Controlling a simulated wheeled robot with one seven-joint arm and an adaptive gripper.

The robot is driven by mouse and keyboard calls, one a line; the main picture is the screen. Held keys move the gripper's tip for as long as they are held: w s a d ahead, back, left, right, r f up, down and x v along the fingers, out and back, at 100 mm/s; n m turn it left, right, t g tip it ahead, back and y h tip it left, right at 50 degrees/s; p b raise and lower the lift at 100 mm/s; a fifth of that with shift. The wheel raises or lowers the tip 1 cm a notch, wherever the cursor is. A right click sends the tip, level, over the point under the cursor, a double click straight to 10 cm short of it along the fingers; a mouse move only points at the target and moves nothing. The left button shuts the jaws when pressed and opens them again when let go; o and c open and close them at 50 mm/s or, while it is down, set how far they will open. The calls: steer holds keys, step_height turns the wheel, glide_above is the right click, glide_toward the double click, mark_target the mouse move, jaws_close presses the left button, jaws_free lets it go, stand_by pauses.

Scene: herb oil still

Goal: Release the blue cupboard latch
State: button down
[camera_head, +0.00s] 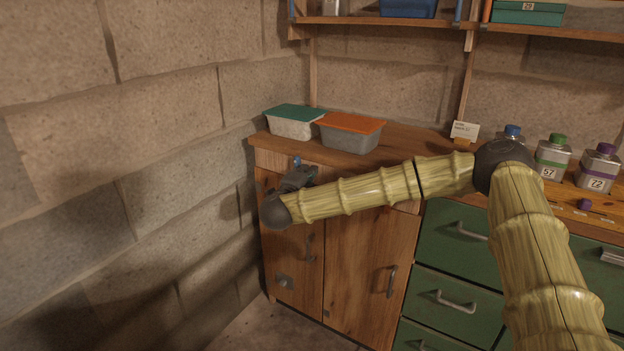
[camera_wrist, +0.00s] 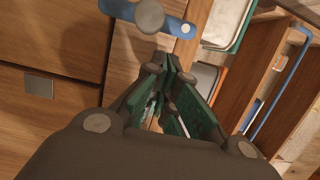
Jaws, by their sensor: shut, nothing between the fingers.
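The blue latch (camera_head: 297,160) shows as a small blue tip at the upper left of the wooden cupboard (camera_head: 350,265), mostly hidden behind my gripper (camera_head: 303,174).
A teal-lidded tub (camera_head: 295,122) and an orange-lidded grey tub (camera_head: 350,133) stand on the cupboard top. Bottles (camera_head: 553,157) and a card (camera_head: 465,131) stand farther right, above green drawers (camera_head: 460,250). A block wall (camera_head: 130,180) is close on the left.

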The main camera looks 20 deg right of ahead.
steer(key=shift+w+a, duration=0.4)
steer(key=shift+w, duration=0.2)
steer(key=shift+r, duration=0.1)
